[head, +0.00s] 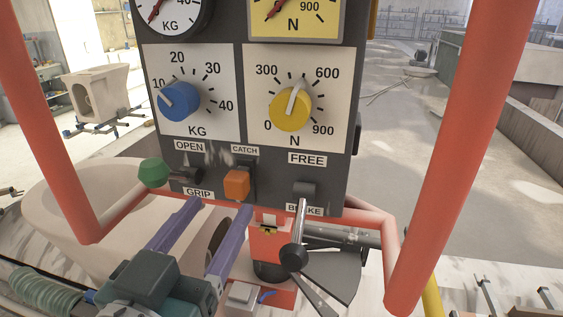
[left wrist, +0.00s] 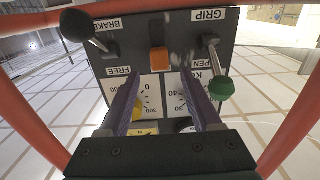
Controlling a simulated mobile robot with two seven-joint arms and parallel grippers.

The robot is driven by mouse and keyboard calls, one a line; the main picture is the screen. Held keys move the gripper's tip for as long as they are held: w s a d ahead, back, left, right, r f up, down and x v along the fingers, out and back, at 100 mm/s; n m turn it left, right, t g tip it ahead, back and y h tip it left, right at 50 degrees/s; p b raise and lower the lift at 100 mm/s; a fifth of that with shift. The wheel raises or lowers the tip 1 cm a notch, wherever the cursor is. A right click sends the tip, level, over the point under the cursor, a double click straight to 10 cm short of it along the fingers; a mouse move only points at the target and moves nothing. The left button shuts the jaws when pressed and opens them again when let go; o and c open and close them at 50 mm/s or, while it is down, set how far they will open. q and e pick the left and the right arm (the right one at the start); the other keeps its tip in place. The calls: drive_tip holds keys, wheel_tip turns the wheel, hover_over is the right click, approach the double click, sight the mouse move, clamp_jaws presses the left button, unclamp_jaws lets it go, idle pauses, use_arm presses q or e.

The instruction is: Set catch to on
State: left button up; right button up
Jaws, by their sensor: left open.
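The catch is an orange rocker switch (head: 236,183) under the CATCH label on the lower part of the dark control panel (head: 222,160). It also shows in the left wrist view (left wrist: 159,61), where the panel appears upside down. I cannot tell clearly which way the rocker is tipped. My left gripper (head: 220,208) is open and empty, its two purple fingers pointing up at the panel's lower edge, just below the catch. In the left wrist view the fingers (left wrist: 160,86) spread to either side of the line to the catch, apart from it. My right gripper is not in view.
A green-knobbed GRIP lever (head: 154,172) sits left of the catch, and a black-knobbed BRAKE lever (head: 294,256) to the right. Above are a blue KG dial (head: 180,101) and a yellow N dial (head: 291,109). Orange-red tubes (head: 446,150) frame the panel on both sides.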

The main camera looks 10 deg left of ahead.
sight(232, 188)
use_arm(q)
drive_tip(key=w, duration=0.7)
drive_tip(key=shift+d, duration=0.1)
clamp_jaws()
idle(0.3)
idle(0.9)
